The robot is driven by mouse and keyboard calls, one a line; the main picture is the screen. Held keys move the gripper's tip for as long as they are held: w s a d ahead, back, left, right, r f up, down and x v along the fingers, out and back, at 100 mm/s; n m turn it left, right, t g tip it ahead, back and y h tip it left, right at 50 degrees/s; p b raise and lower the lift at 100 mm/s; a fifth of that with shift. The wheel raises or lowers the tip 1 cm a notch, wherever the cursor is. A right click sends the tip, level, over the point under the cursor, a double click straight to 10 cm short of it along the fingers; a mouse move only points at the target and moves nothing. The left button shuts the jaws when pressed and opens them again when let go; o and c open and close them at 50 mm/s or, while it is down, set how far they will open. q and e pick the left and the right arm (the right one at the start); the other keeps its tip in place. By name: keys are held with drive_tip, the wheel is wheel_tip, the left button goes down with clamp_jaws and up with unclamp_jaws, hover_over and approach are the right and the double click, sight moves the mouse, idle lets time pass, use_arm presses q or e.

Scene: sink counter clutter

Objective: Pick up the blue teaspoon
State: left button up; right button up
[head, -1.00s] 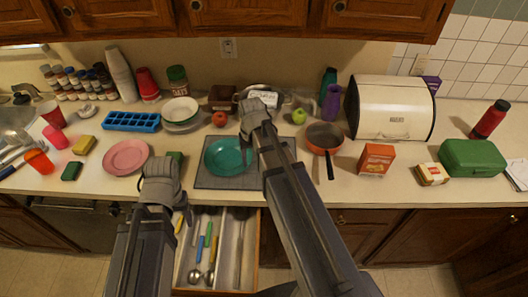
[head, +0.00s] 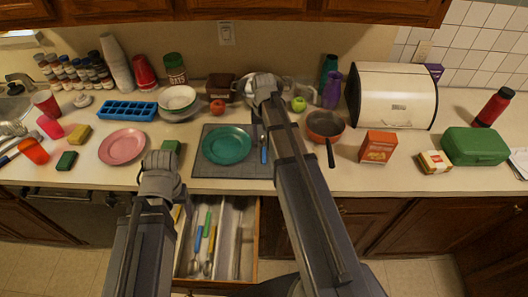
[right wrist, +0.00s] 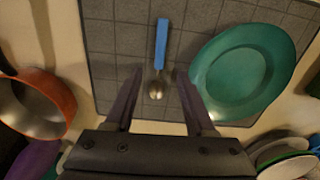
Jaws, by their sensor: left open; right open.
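The blue teaspoon (head: 264,150) lies on the grey mat (head: 204,182), just right of the teal plate (head: 227,145). In the right wrist view its blue handle (right wrist: 161,42) points up and its metal bowl points toward my gripper. My right gripper (right wrist: 157,72) is open and empty, its two fingers on either side of the spoon's bowl in that view; I cannot tell its height above the mat. In the head view my right arm hides its fingertips. My left gripper (head: 162,160) is open over the counter's front edge, between the pink plate and the mat.
An open drawer (head: 250,225) with several utensils is below the mat. A frying pan (head: 325,124) stands right of the mat, a pink plate (head: 122,146) and a green sponge (head: 171,146) left. Bowls (head: 178,97) and a metal pot stand behind.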

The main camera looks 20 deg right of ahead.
sight(264, 149)
drive_tip(key=shift+d+f+b, duration=0.1)
drive_tip(key=shift+f+b, duration=2.4)
drive_tip(key=shift+f, duration=0.1)
drive_tip(key=shift+r, duration=0.1)
clamp_jaws()
